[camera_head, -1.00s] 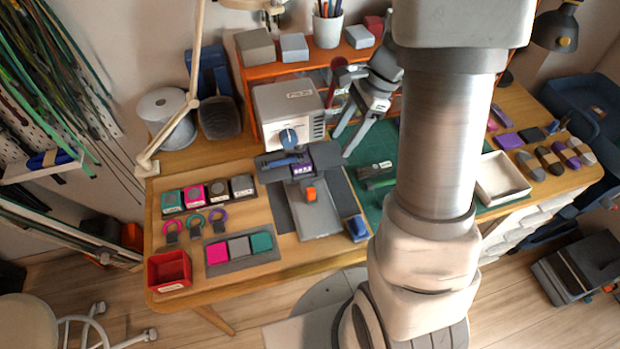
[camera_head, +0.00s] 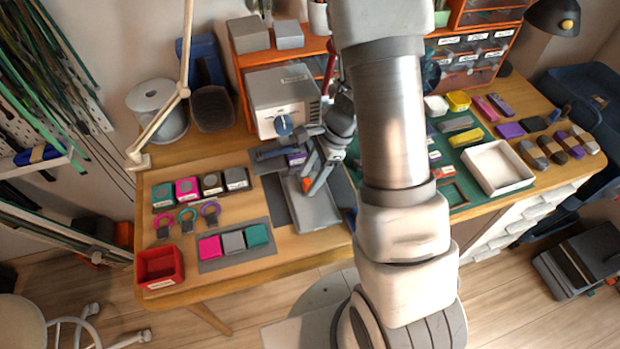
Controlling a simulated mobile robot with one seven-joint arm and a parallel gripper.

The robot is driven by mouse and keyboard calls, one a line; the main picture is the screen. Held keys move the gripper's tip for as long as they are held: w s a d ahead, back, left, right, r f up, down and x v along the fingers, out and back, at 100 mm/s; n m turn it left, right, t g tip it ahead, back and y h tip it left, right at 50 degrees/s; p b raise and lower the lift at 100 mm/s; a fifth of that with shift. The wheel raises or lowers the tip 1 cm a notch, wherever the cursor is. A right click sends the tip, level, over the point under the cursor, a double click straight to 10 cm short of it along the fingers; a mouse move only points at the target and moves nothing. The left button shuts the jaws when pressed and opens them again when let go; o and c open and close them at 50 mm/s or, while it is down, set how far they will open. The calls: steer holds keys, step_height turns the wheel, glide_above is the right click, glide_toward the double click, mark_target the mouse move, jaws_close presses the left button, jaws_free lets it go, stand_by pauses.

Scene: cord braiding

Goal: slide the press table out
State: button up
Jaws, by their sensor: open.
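The press (camera_head: 285,99) is a grey box with a blue knob on its front, standing at the back of the wooden desk. Its press table (camera_head: 316,212) is a flat grey plate extending forward from under the press.
Left of the press are small colored boxes (camera_head: 187,189), rings (camera_head: 187,215), a swatch mat (camera_head: 235,258) and a red bin (camera_head: 160,268). A white tray (camera_head: 497,168) lies right on the green mat. My arm hides the desk's middle right.

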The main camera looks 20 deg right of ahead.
steer(key=shift+f, duration=0.2)
jaws_close()
stand_by(0.3)
steer(key=shift+s, duration=0.1)
